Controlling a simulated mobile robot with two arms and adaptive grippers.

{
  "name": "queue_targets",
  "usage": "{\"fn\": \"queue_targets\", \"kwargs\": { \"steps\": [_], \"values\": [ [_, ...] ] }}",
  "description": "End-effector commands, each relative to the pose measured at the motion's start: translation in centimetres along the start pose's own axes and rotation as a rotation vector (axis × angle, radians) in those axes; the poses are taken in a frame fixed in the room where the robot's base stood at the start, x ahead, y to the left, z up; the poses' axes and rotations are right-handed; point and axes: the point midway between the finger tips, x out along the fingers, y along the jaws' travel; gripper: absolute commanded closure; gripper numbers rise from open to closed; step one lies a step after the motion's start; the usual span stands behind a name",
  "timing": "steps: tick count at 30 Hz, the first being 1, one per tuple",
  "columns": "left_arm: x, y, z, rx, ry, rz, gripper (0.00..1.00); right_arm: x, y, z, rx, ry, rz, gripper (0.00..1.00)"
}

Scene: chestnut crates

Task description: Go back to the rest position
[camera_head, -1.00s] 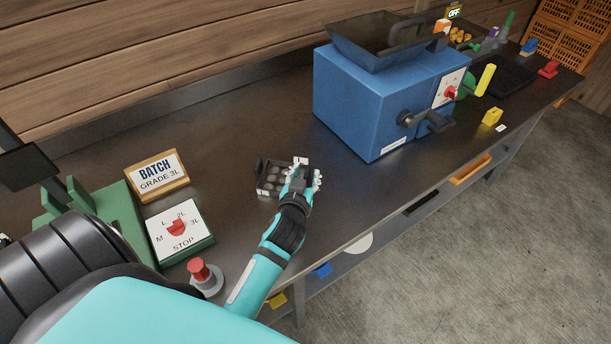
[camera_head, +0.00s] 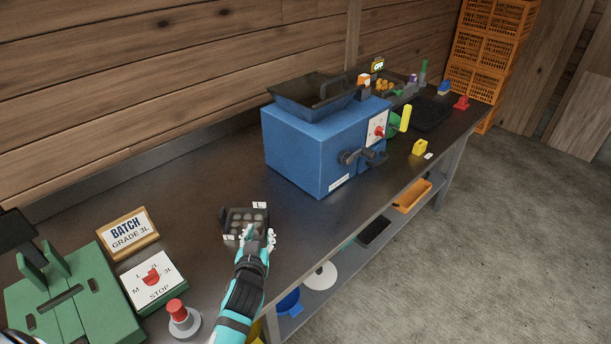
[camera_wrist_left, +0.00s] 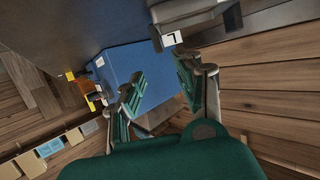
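My left gripper (camera_head: 258,240) is open at the near right edge of a small dark tray (camera_head: 228,215) on the bench. Its two green-padded fingers stand apart with nothing between them in the left wrist view (camera_wrist_left: 160,90). The tray holds several round brownish pieces and has a white tag marked L; its grey side shows at the top of the left wrist view (camera_wrist_left: 190,12). Whether the fingers touch the tray is unclear. My right gripper is in neither view.
A blue machine (camera_head: 310,150) with a hopper and crank stands behind the tray. At left are a BATCH GRADE 3L sign (camera_head: 128,233), a dial box (camera_head: 152,280), a red button (camera_head: 177,312) and a green device (camera_head: 75,305). The bench (camera_head: 200,185) between is clear.

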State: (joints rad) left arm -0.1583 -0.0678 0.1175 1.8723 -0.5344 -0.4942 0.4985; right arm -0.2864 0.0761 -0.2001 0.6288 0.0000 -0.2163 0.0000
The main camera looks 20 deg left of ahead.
Motion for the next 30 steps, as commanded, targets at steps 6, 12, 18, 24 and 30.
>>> {"fn": "queue_targets", "kwargs": {
  "steps": [6, 12, 18, 24, 30],
  "values": [
    [-1.0, -0.3, 0.8, 0.014, -0.049, -0.004, 0.65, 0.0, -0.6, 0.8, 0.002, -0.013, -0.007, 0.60],
    [-7.6, -0.7, 5.5, 0.113, -0.339, 0.032, 0.65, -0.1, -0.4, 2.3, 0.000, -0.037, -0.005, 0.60],
    [-14.8, 0.1, 9.1, 0.223, -0.595, 0.141, 0.65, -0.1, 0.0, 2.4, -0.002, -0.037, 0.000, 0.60],
    [-20.5, 0.7, 11.1, 0.313, -0.770, 0.249, 0.65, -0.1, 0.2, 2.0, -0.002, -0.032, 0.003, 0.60],
    [-25.8, 1.0, 12.2, 0.396, -0.907, 0.358, 0.65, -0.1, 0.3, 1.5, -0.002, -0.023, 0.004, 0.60]
  ]
}}
